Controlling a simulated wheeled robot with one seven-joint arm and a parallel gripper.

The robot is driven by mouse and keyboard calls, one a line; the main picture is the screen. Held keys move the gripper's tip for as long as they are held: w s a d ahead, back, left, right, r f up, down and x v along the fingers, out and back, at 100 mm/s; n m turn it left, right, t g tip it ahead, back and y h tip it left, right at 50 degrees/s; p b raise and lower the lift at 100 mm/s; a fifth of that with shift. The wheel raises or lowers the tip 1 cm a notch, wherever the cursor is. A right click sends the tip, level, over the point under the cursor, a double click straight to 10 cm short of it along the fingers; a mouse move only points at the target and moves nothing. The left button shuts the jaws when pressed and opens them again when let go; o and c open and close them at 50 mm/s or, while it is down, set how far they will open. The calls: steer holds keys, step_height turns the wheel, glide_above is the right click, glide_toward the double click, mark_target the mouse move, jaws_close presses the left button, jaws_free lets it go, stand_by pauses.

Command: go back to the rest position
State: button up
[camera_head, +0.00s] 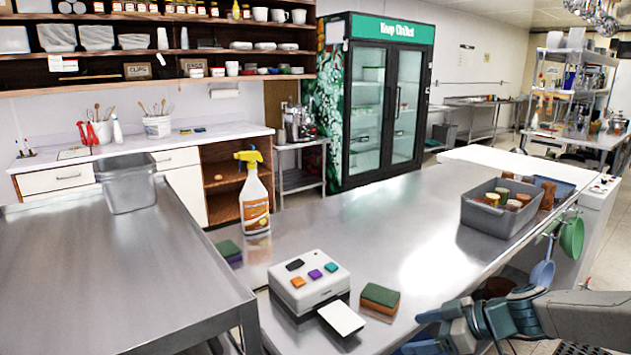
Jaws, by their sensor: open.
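My gripper (422,332) is at the lower right of the view, at the front edge of the steel counter (385,235). My arm reaches in from the right edge. The jaws are open, and I see nothing between them. A green and brown sponge (380,298) lies on the counter to the left of the gripper, apart from it.
A white box with coloured buttons (309,282), a white card (341,318), a spray bottle (254,195) and another sponge (229,251) are on the left of the counter. A grey bin (485,217) of jars stands right. The counter's middle is clear. Utensils (571,236) hang at right.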

steer(key=s+a+f+m+g+h+p, duration=0.1)
steer(key=s+a+f+m+g+h, duration=0.35)
steer(key=s+a+h, duration=0.2)
steer(key=s+r+m+t+h+p, duration=0.1)
steer(key=s+r+m+t+h, duration=0.1)
steer(key=s+r+m, duration=0.5)
steer(key=shift+s+d+r+h+p, duration=0.15)
steer(key=shift+s+r+h+p, duration=0.3)
steer(key=shift+s+r, duration=0.85)
